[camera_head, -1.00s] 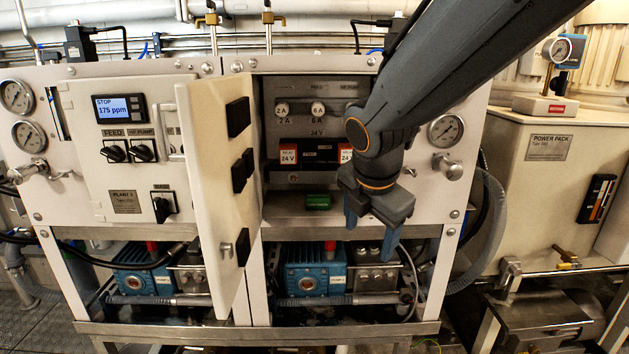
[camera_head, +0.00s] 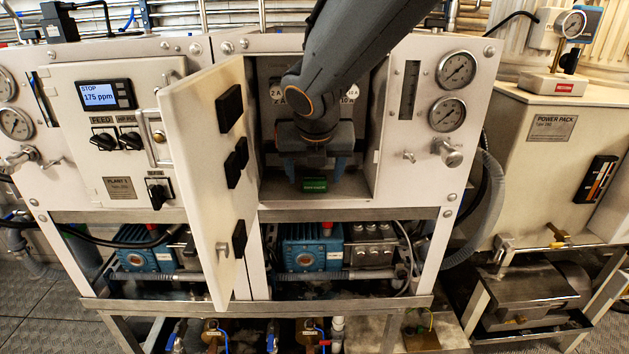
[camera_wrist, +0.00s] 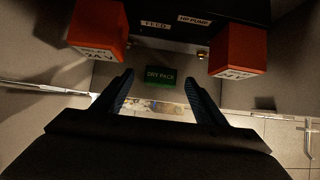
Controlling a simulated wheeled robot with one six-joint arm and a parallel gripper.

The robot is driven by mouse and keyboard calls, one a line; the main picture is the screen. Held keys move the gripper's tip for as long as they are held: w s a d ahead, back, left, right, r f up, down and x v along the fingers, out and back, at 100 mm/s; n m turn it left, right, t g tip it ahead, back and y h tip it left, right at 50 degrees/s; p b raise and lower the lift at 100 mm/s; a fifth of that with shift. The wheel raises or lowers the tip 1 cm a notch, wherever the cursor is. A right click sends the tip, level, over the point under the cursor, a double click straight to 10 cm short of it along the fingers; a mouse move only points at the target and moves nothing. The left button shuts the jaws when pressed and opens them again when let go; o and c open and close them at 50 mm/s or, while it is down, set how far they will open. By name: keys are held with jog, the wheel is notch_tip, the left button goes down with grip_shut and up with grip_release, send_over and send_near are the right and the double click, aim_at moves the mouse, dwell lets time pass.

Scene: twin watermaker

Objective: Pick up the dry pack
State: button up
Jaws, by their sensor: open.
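The dry pack (camera_head: 314,185) is a small green box with a light label. It stands on the floor of the open cabinet. My gripper (camera_head: 314,172) is inside the cabinet opening, just above and around the pack in the head view. Its blue fingers are spread apart and hold nothing. In the wrist view my gripper (camera_wrist: 158,85) shows both fingers apart, with the pack beyond them. I cannot tell the exact gap.
The open cabinet door (camera_head: 210,160) stands close at the left. Two orange-red relays (camera_wrist: 98,30) and (camera_wrist: 238,50) hang above the pack on both sides in the wrist view. The cabinet's right wall (camera_head: 384,150) bounds the space. The power pack (camera_head: 545,150) stands at the right.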

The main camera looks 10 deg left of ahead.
jog(key=shift+x, duration=1)
jog(key=c, duration=1.1)
jog(key=shift+r, duration=0.1)
jog(key=shift+c, duration=0.2)
